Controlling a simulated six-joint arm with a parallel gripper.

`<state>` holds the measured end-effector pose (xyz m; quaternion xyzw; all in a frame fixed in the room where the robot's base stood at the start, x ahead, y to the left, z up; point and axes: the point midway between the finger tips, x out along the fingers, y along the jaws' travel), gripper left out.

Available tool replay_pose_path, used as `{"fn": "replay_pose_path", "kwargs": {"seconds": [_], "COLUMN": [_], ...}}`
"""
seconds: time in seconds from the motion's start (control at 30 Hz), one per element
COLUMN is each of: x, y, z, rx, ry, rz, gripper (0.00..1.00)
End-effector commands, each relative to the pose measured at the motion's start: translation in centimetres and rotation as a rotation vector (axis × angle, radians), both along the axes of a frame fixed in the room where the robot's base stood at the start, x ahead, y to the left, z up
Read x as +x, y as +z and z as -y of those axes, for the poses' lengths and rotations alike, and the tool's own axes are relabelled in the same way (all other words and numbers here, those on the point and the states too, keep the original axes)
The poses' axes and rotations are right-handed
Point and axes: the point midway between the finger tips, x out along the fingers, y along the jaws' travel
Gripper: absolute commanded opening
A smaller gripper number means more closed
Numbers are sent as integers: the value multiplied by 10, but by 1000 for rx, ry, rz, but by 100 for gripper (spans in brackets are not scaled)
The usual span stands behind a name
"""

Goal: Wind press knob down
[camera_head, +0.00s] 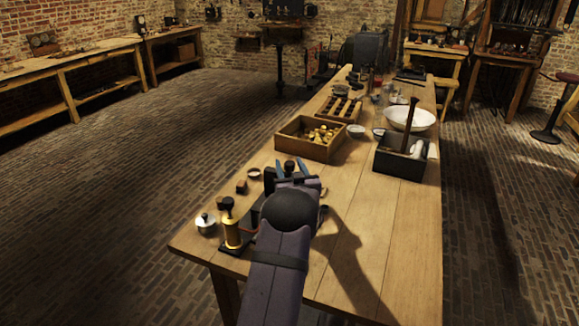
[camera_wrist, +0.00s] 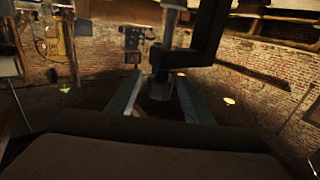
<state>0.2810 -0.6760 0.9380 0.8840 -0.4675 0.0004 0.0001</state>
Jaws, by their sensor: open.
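In the head view, my gripper (camera_head: 291,166) is over the near part of the workbench, its two blue fingers apart and pointing away from the camera. In the wrist view, the open fingers (camera_wrist: 160,78) are on either side of a dark round knob-like end (camera_wrist: 160,86). I cannot tell whether they touch it. A grey shaft (camera_wrist: 172,18) and a black bracket (camera_wrist: 208,32) rise above it. A brass cylinder with a black knob on top (camera_head: 229,204) stands left of my arm. Which part is the wind press is unclear, as my arm hides much there.
A lidded silvery pot (camera_head: 205,222) and small brown blocks (camera_head: 242,187) are left of my gripper. A wooden tray (camera_head: 293,149) of brass pieces lies beyond it. A dark box (camera_head: 398,166) stands further right. Bare bench top (camera_head: 390,230) lies right of my arm.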

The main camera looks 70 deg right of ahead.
Motion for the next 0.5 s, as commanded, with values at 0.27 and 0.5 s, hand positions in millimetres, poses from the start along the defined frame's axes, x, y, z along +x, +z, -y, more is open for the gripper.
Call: {"fn": "replay_pose_path", "kwargs": {"seconds": [0.27, 0.5], "x": [-6, -21], "y": [-1, -1], "z": [-8, -30], "rx": [1, 1], "ry": [-1, -1], "rz": [-1, -1], "gripper": [46, 46]}}
